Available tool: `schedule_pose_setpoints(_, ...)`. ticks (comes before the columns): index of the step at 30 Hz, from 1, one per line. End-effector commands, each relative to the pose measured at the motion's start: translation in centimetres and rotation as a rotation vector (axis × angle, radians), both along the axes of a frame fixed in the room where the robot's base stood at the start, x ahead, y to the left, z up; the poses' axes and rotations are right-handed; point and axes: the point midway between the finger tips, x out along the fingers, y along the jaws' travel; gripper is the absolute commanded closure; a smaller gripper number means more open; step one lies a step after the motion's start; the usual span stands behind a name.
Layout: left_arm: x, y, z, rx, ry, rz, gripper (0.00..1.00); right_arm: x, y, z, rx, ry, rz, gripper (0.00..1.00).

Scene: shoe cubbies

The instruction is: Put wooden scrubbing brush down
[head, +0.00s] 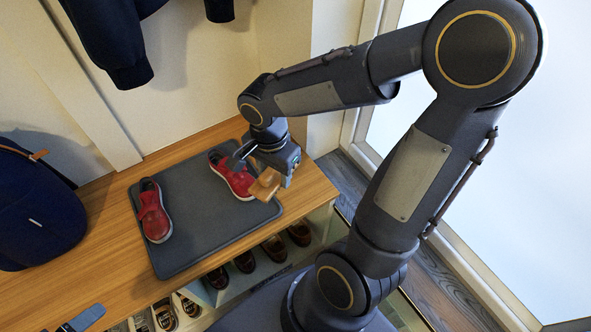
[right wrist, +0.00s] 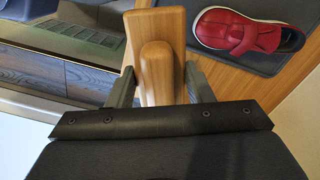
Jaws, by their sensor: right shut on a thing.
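The wooden scrubbing brush (head: 266,184) is in my right gripper (head: 262,166), near the right end of the wooden bench. In the right wrist view the brush (right wrist: 156,70) sits between the two fingers of the gripper (right wrist: 160,85), with its block reaching out beyond the fingertips. In the head view it is beside the right red shoe and over the bench edge area. I cannot tell whether it touches the bench top. My left gripper is not in view.
A dark grey mat (head: 197,215) lies on the wooden bench (head: 105,225). It bears a left red shoe (head: 154,212) and a right red shoe (head: 232,177). A navy backpack (head: 38,210) stands at the left. Shoes fill cubbies below. Bare bench shows right of the mat.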

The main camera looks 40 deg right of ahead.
Motion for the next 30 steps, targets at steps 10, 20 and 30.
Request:
schedule_pose_setpoints(10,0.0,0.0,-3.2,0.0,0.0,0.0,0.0,3.3,-6.2,-5.7,0.0,0.002,-0.002,0.86)
schedule_pose_setpoints(20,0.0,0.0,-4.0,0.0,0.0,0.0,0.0,4.2,-7.9,-7.7,-0.001,0.0,0.0,0.86)
schedule_pose_setpoints(30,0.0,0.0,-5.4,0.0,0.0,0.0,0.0,4.4,-8.2,-10.9,-0.001,-0.001,0.002,0.86)
